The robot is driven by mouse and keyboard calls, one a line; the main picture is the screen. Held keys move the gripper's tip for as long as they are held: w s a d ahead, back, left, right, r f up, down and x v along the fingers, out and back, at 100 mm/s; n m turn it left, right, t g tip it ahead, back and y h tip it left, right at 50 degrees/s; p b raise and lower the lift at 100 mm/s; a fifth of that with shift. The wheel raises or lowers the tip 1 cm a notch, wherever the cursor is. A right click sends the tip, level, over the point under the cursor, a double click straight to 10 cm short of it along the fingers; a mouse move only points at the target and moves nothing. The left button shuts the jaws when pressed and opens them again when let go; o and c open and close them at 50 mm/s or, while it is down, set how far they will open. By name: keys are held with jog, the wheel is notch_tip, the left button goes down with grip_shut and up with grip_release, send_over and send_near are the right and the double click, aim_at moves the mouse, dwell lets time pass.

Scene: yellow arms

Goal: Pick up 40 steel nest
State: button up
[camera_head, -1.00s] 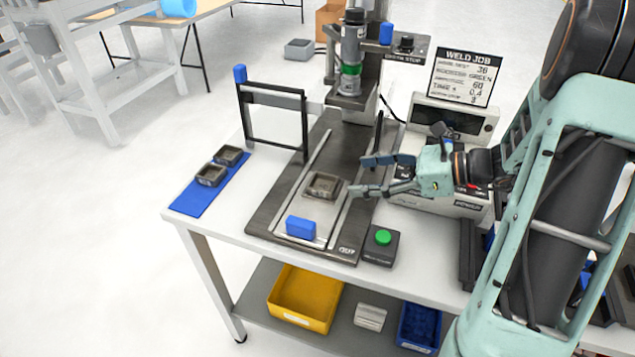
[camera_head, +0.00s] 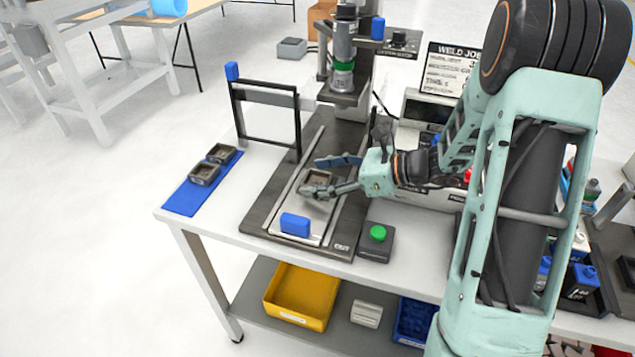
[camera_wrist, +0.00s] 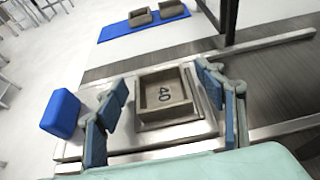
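The steel nest marked 40 (camera_wrist: 166,97) is a grey square open-topped block on the sliding plate of the welding fixture. It also shows in the head view (camera_head: 319,179), partly covered by my gripper. My gripper (camera_head: 335,175) is open, with one finger on each side of the nest. In the wrist view the fingers of my gripper (camera_wrist: 165,108) stand to the left and right of the nest, with gaps between. The nest lies between them and is not gripped.
A blue block (camera_head: 296,224) sits on the plate's near end. Two similar nests lie on a blue mat (camera_head: 186,202) at left. A black frame (camera_head: 268,85) stands behind, and a box with a green button (camera_head: 377,234) is at right. The welder column (camera_head: 345,75) rises at the back.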

jog(key=c, duration=1.5)
jog(key=shift+r, duration=0.1)
